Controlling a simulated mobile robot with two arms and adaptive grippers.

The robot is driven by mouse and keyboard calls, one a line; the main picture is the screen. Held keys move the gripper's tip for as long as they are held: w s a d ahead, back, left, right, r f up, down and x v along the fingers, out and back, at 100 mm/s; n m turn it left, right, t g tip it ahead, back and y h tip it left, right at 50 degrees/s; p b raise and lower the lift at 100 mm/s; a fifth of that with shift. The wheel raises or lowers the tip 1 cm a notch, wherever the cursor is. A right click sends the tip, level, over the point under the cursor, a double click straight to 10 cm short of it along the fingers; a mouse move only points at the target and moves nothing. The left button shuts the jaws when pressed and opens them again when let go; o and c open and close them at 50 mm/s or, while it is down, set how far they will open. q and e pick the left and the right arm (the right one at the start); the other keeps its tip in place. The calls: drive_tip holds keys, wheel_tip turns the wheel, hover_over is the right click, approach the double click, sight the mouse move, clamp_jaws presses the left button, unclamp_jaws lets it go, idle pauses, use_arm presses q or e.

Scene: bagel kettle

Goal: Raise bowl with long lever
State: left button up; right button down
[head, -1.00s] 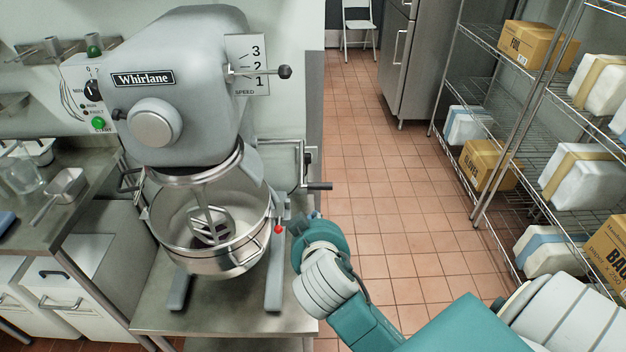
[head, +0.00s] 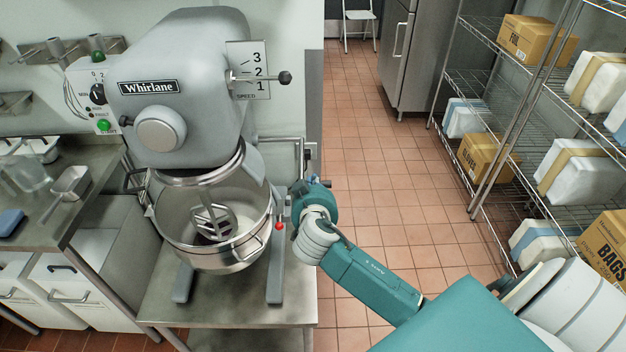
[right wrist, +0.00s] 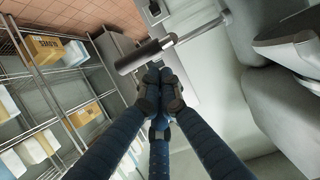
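The steel bowl (head: 215,258) sits in the mixer (head: 178,70) below its head, with the beater (head: 212,215) inside it. In the right wrist view the dark lever handle (right wrist: 146,56) lies just beyond my right gripper (right wrist: 160,88). Its fingertips are drawn together with nothing seen between them. Whether they touch the handle I cannot tell. My left gripper is not in view.
A speed lever with a black knob (head: 285,77) sticks out above. A red knob (head: 279,226) is beside the bowl. A steel counter (head: 70,190) stands left, and wire shelves (head: 500,170) with boxes stand right. The tiled floor between is clear.

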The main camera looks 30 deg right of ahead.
drive_tip(key=shift+w+f, duration=0.15)
drive_tip(key=shift+f, duration=0.25)
